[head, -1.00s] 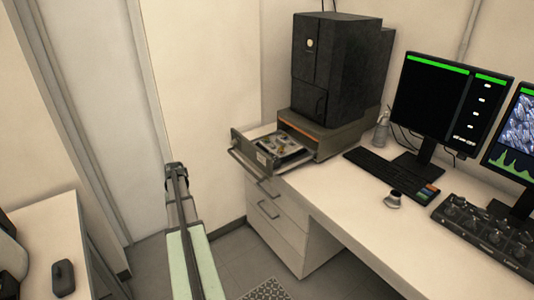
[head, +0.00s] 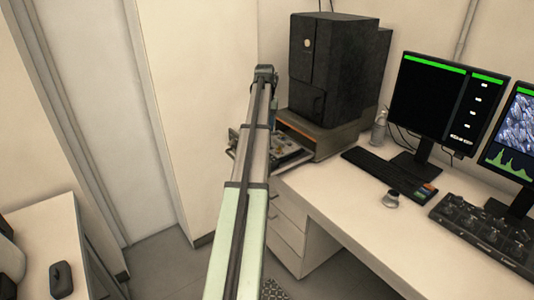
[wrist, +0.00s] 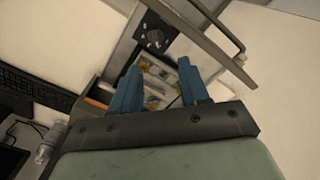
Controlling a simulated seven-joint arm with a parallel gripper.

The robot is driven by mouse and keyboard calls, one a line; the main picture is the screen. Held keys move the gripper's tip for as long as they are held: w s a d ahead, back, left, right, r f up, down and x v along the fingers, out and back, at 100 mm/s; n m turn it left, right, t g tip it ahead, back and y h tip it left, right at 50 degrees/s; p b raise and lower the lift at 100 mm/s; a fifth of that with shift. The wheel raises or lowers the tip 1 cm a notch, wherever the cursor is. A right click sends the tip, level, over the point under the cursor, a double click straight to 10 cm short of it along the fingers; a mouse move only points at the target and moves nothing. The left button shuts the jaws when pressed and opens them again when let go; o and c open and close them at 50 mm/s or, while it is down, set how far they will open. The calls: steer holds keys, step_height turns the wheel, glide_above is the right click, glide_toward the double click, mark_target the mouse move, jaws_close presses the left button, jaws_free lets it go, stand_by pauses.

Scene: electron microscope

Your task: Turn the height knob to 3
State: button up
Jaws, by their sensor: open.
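In the head view the open drawer (head: 292,156) shows under the black microscope (head: 330,65).
A dark handle bar (wrist: 215,42) stands out from the drawer front, to the right of the knob in the wrist view. The desk (head: 330,205) carries a keyboard (head: 385,175), a bottle (head: 379,128), monitors (head: 445,100) and a control panel (head: 485,235). Floor left of the desk is open.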

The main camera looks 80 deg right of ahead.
steer(key=f, duration=1.3)
steer(key=shift+s+f, duration=0.2)
steer(key=shift+s, duration=0.2)
steer(key=shift+c, duration=0.2)
steer(key=c, duration=0.7)
